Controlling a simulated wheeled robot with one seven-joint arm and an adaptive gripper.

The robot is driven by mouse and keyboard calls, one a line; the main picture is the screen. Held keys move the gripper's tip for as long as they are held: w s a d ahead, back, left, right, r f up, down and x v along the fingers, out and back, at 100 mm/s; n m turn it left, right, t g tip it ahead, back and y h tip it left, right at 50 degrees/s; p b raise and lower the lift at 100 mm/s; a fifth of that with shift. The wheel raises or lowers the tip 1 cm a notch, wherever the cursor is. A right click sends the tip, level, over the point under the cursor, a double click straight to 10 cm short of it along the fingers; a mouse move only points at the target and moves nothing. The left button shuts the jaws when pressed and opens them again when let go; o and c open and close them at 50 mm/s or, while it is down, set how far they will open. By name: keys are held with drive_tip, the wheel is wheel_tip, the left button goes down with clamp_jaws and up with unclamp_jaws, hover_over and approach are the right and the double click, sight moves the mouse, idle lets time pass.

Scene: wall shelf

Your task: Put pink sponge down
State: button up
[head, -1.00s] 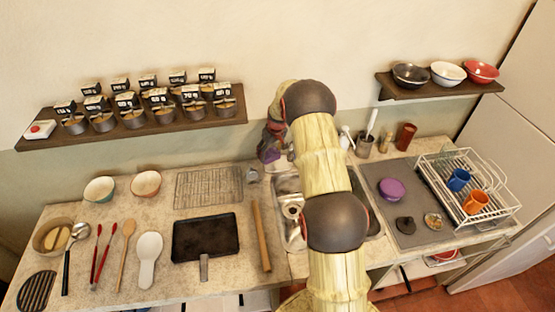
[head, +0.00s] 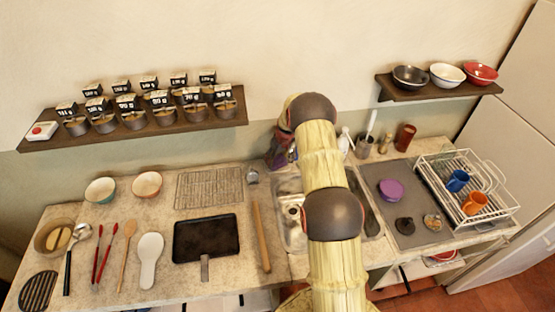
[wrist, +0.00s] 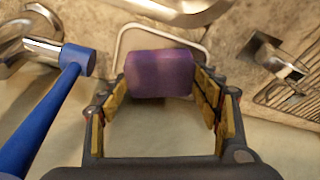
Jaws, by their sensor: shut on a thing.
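The sponge (wrist: 158,73) looks purple-pink in the wrist view. It sits between the two yellow-padded fingers of my gripper (wrist: 160,88), which is shut on it. A pale, light-rimmed rectangular tray or holder (wrist: 121,42) shows behind and around the sponge in the wrist view. I cannot tell whether the sponge touches it. In the head view my gripper (head: 281,152) is at the back of the counter behind the sink, partly hidden by my own arm. The sponge cannot be made out clearly there.
A blue-handled tool (wrist: 45,105) lies close left of my gripper in the wrist view. A metal fitting (wrist: 276,60) and a wire rack (wrist: 302,92) are to the right. In the head view, a utensil cup (head: 364,147) stands right of the arm; a spice shelf (head: 130,128) hangs left.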

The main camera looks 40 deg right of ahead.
sight(280, 163)
drive_tip(key=shift+f, duration=0.1)
drive_tip(key=shift+f, duration=0.15)
drive_tip(key=o, duration=1.1)
drive_tip(key=shift+c, duration=0.2)
drive_tip(key=shift+r, duration=0.2)
drive_tip(key=shift+d+r, duration=0.1)
drive_tip(key=shift+r, duration=0.25)
drive_tip(key=shift+v, duration=3.45)
drive_tip(key=shift+s, duration=0.1)
